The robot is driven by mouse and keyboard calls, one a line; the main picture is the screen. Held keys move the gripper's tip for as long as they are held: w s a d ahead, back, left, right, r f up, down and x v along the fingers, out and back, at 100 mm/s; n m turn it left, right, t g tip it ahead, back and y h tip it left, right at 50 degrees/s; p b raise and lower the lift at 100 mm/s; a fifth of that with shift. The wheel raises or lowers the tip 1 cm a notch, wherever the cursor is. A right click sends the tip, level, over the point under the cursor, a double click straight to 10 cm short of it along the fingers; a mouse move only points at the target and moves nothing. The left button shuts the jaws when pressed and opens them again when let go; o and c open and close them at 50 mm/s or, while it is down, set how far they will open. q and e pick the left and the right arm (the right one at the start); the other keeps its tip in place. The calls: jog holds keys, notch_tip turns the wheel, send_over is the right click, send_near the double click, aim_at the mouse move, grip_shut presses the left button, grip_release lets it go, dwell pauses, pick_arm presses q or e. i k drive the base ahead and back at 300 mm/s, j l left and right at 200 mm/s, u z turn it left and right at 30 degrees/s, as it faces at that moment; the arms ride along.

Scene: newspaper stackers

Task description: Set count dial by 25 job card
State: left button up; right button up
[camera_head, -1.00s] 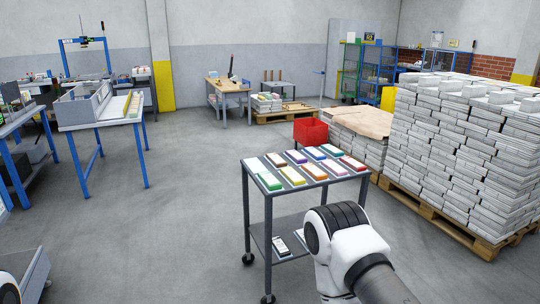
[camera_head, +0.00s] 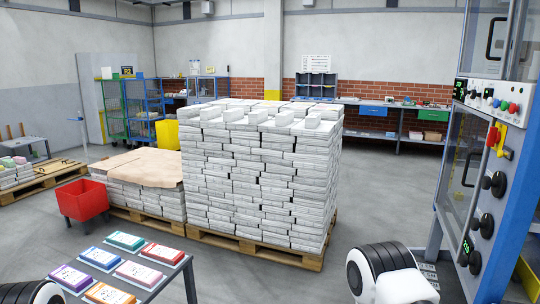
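A blue-framed machine (camera_head: 520,190) stands at the right edge of the head view. Its side carries several round black knobs, including an upper one (camera_head: 494,184), a middle one (camera_head: 482,225) and a lower one (camera_head: 470,261). A small green-lit display (camera_head: 467,245) sits near the lower knobs; its number is too small to read. I cannot tell which knob is the count dial. I cannot pick out a job card reading 25. Parts of my arms show at the bottom left and bottom right, but both grippers are out of view.
A control panel (camera_head: 497,102) with coloured buttons is above the knobs. A tall newspaper stack (camera_head: 260,180) on a pallet (camera_head: 260,250) fills the middle. A cart (camera_head: 172,272) with coloured pads is at lower left, near a red bin (camera_head: 82,200). Open floor lies between stack and machine.

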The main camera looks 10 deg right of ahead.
aim_at(465, 92)
jog(key=i+l+z, duration=0.2)
jog(key=z, duration=0.2)
jog(key=i+l+z, duration=0.1)
jog(key=i+z, duration=0.5)
jog(key=z, duration=0.2)
jog(key=i+z, duration=0.25)
jog(key=z, duration=0.15)
jog(key=i+j, duration=0.4)
jog(key=j, duration=0.15)
jog(key=i+j, duration=0.4)
jog(key=j, duration=0.15)
jog(key=i+j, duration=0.85)
jog(key=j, duration=0.2)
jog(key=z, duration=0.05)
